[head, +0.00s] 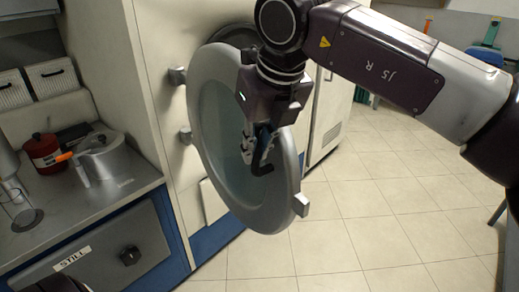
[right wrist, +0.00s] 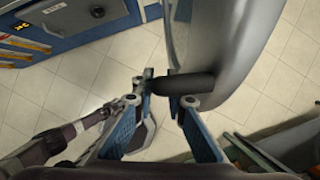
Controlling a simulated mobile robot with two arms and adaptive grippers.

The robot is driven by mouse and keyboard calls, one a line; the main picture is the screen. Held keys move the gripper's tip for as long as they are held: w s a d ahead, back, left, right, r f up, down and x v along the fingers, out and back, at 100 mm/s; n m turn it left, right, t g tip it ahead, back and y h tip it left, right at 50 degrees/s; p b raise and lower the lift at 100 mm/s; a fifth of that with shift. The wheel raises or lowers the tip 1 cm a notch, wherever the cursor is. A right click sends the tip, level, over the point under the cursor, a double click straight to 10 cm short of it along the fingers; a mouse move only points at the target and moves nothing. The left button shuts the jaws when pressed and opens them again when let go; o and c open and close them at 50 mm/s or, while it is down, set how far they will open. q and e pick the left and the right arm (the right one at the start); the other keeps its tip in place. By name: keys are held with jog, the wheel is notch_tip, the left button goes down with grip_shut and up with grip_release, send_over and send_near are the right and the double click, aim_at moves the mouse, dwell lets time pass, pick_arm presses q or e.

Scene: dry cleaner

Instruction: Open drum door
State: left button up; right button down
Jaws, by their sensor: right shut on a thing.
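The drum door (head: 205,110) is a large round grey door with a bluish glass pane. It stands swung out at an angle from the cream machine front (head: 160,50), with hinge blocks on its left side. My right gripper (head: 260,150) is in front of the pane, shut on the black door handle (head: 265,168). In the right wrist view the dark handle (right wrist: 185,84) runs between the blue-padded fingers, next to the grey door rim (right wrist: 235,45). A dark part at the bottom left edge of the head view may be my left gripper (head: 65,284); its fingers are not clear.
A counter (head: 60,225) at the left holds a red pot (head: 43,152), a metal kettle-like vessel (head: 104,160) and white boxes (head: 52,75). A panel labelled STILL (head: 75,258) is below it. Tiled floor (head: 375,225) is clear to the right of the door.

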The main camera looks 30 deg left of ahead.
jog(key=shift+w+r, duration=0.15)
jog(key=shift+r, duration=0.1)
jog(key=c, duration=1.9)
grip_release()
jog(key=shift+c, duration=0.2)
jog(key=shift+f, duration=0.1)
jog(key=shift+r, duration=0.45)
jog(key=v, duration=1.1)
jog(key=shift+d, duration=0.25)
